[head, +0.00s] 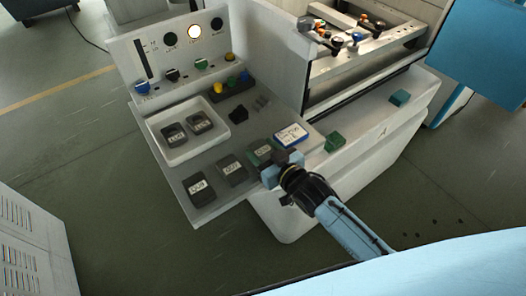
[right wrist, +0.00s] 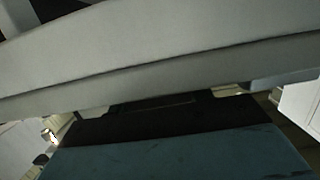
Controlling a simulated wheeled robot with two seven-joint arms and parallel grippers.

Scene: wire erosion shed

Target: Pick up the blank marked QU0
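Several dark blanks with white labels are on the grey shelf of the machine in the head view. One blank (head: 198,190) is at the shelf's front left corner, another (head: 232,171) is right of it, and a greenish one (head: 258,155) is farther right. Two more, a left one (head: 174,136) and a right one (head: 199,122), are in a white tray (head: 166,158). The labels are too small to read surely, so I cannot tell which is QU0. My right gripper (head: 274,168) is at the shelf's front edge, close beside the greenish blank. Its fingers are not clear. My left gripper is out of view.
A blue-and-white box (head: 291,135) lies just beyond my right gripper. Green blocks (head: 334,142) sit on the machine's ledge. A control panel (head: 175,55) with knobs rises behind the tray. In the right wrist view a pale surface (right wrist: 160,50) fills the top, very close.

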